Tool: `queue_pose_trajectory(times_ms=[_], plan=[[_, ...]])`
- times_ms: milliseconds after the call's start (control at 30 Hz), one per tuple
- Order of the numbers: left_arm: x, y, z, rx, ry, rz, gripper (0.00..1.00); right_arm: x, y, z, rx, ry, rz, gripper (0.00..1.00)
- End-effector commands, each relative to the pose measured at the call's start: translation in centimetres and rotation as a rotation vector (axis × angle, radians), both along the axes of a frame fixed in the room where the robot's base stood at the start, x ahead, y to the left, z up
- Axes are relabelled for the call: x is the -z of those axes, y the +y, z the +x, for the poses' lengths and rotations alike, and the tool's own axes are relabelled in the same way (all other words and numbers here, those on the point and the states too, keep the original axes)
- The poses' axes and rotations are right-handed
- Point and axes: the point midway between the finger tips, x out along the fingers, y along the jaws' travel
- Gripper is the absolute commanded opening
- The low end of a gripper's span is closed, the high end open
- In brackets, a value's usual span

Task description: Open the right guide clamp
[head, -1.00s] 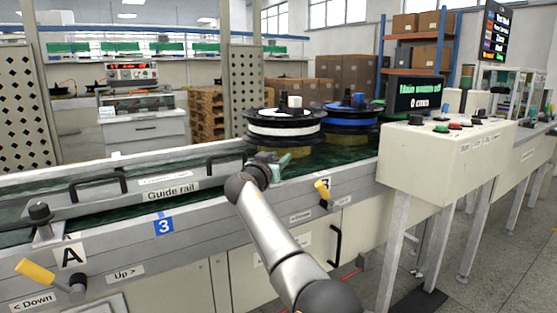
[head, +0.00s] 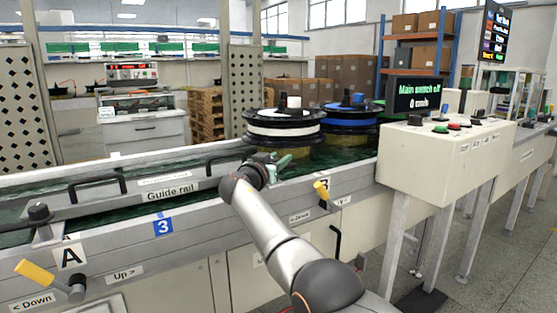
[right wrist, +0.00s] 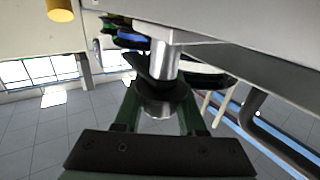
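The right guide clamp is mostly hidden behind my right gripper (head: 276,163) in the head view. In the right wrist view, which looks upside down, the clamp (right wrist: 162,72) shows as a black knob with a metal post and a metal end. The two dark green fingers of my right gripper (right wrist: 160,108) lie on either side of the knob, close against it with no clear gap. The guide rail (head: 205,183) runs along the conveyor to the left of the gripper. My left gripper is not in view.
A similar black-knobbed clamp (head: 40,214) stands at the rail's left end. Yellow-handled cranks (head: 35,272) and (head: 321,189) stick out from the front. A beige control box (head: 440,160) stands right.

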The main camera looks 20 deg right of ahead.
Motion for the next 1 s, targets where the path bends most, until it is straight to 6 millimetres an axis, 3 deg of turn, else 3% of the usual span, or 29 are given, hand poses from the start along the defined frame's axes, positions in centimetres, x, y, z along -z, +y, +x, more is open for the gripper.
queue_pose_trajectory(times_ms=[267,667,1000], plan=[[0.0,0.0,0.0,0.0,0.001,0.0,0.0,0.0,0.0,0.0,0.0,0.0,0.0,0.69],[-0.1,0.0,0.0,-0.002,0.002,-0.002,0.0,0.1,0.3,-0.2,-0.001,0.0,0.0,0.69],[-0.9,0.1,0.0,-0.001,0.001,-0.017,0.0,0.1,1.9,-1.7,-0.002,-0.001,0.002,0.69]])
